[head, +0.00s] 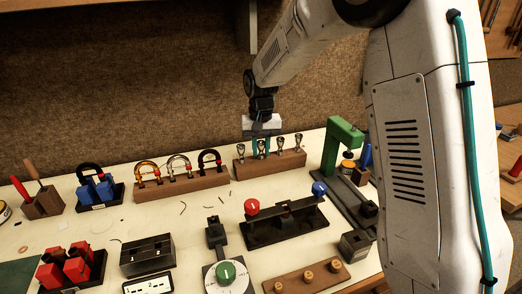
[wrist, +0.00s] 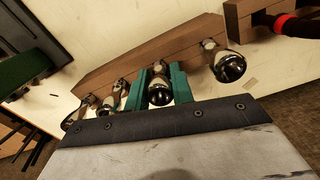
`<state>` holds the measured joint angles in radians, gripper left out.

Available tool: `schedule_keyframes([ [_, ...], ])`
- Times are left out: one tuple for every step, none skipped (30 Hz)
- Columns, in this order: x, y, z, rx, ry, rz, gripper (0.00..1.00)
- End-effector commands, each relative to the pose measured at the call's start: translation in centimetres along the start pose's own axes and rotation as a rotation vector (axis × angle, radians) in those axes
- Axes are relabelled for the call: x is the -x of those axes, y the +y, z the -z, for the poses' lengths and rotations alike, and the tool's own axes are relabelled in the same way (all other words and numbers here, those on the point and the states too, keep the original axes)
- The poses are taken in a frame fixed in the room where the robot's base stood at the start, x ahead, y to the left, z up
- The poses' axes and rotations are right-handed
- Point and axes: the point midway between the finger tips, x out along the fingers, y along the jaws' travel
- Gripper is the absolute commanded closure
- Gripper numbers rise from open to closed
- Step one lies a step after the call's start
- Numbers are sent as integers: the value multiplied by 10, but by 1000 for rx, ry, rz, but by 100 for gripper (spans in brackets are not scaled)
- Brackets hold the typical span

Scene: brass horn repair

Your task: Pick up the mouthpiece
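Several silver mouthpieces stand in a row in a wooden rack (head: 285,162) at the back of the bench. My gripper (head: 261,143) is over the rack's left part, with its teal fingers pointing down. In the wrist view, the fingers (wrist: 160,86) stand on either side of one mouthpiece (wrist: 158,92), which is still seated in the rack (wrist: 150,62). I cannot tell whether the fingers press on it. Another mouthpiece (wrist: 230,66) stands apart to the right in that view, and others (wrist: 78,114) stand to the left.
A rack of horseshoe-shaped pieces (head: 180,184) stands left of the mouthpiece rack. A green press (head: 340,142) stands close to its right. A black stand with red and blue knobs (head: 285,228) is in front. Bare bench lies between them.

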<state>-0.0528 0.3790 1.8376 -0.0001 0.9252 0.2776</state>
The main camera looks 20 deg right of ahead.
Motion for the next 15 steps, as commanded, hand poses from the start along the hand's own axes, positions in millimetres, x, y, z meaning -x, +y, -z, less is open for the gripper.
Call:
schedule_keyframes([
  [0,0,0,0,0,0,100],
  [0,0,0,0,0,0,100],
  [0,0,0,0,0,0,100],
  [0,0,0,0,1,0,100],
  [0,0,0,0,1,0,100],
  [0,0,0,0,1,0,100],
  [0,0,0,0,1,0,100],
  [0,0,0,0,1,0,100],
  [1,0,0,0,1,0,100],
  [1,0,0,0,1,0,100],
  [2,0,0,0,1,0,100],
  [3,0,0,0,2,1,100],
  [5,0,0,0,2,1,100],
  [7,0,1,0,3,1,100],
  [10,0,1,0,3,1,100],
])
